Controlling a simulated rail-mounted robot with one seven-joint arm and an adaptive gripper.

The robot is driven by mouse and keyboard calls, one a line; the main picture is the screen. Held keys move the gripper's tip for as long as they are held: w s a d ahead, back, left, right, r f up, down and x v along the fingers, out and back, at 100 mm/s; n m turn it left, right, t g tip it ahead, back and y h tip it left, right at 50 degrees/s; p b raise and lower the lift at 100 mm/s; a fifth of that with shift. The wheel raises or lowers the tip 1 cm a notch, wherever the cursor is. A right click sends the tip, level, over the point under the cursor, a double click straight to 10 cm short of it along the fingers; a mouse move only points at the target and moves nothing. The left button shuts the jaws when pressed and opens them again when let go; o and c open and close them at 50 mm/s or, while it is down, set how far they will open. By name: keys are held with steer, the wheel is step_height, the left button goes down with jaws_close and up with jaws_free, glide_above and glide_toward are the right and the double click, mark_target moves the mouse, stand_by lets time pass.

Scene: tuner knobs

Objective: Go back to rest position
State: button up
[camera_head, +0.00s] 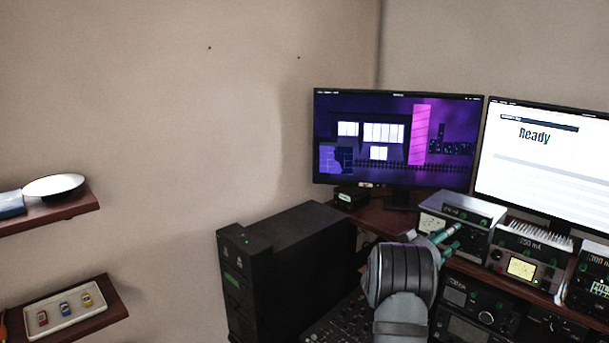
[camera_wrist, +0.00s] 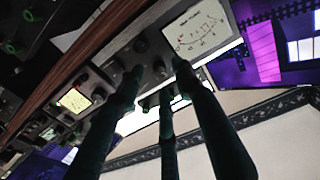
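In the head view my gripper (camera_head: 451,238) has teal fingers pointing at the front of a grey tuner box (camera_head: 468,208) on the desk shelf. In the wrist view my gripper (camera_wrist: 160,78) shows three dark fingers with their tips apart. The tips are near the tuner's front panel, which has a lit needle meter (camera_wrist: 195,33) and dark knobs (camera_wrist: 140,45). One knob (camera_wrist: 160,69) appears between the fingertips. I cannot tell whether any finger touches it. Nothing is visibly held.
Two monitors (camera_head: 397,135) (camera_head: 545,160) stand behind the tuner. More radio units (camera_head: 525,258) are to the right and below. A black computer tower (camera_head: 300,262) is left of my arm. Wall shelves (camera_head: 75,207) are at far left. Space above the desk's left side is clear.

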steer(key=shift+w+d+m+p, duration=0.5)
steer(key=shift+d+m+p, duration=0.1)
steer(key=shift+d+m, duration=0.1)
steer(key=shift+a, duration=0.1)
